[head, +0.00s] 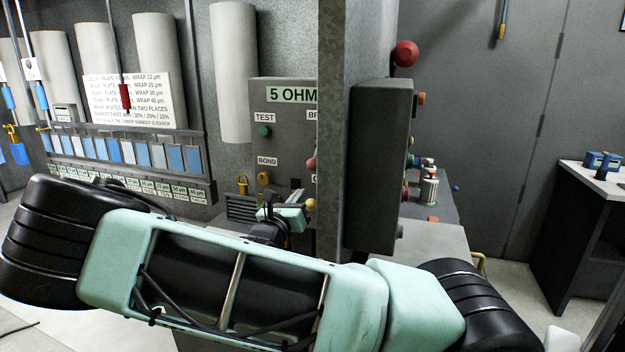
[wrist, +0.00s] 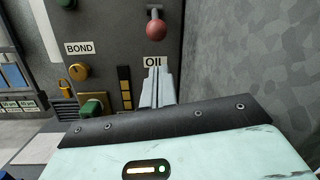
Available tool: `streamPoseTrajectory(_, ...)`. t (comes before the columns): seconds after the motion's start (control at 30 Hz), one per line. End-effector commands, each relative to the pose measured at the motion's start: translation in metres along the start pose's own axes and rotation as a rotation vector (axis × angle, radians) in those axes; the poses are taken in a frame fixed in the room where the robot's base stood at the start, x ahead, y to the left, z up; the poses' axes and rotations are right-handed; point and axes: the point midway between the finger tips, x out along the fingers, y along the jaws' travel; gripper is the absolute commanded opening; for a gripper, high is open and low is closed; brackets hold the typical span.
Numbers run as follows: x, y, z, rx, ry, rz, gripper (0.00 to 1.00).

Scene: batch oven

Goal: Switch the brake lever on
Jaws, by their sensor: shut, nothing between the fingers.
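A lever with a red ball knob (wrist: 156,28) sticks out of the grey panel in the wrist view, just above the "OIL" label. The same red knob shows in the head view (head: 311,164), below a label starting "BR" that the grey post partly hides. It appears to be the brake lever; its ball hangs at the lower end of a short stem. My gripper (wrist: 157,72) is shut and empty, its fingertips below the red knob and apart from it, over the lower edge of the "OIL" label. In the head view my arm covers much of the foreground.
A yellow ball knob (head: 310,204) sits low by my gripper.

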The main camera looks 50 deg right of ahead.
Motion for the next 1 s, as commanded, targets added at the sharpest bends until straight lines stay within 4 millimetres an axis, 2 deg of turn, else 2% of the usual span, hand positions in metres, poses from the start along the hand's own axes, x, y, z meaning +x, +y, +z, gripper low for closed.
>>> streamPoseTrajectory(0.17, 0.017, -0.002, 0.002, -0.002, 0.0, -0.004, 0.0)
streamPoseTrajectory(0.4, 0.06, -0.002, 0.003, -0.002, -0.001, -0.004, 0.0)
streamPoseTrajectory(0.6, 0.088, -0.001, 0.002, -0.001, 0.001, -0.002, 0.0)
streamPoseTrajectory(0.8, 0.099, -0.001, 0.001, 0.001, 0.001, -0.002, 0.0)
streamPoseTrajectory(1.0, 0.099, 0.0, 0.0, 0.001, 0.001, -0.001, 0.0)
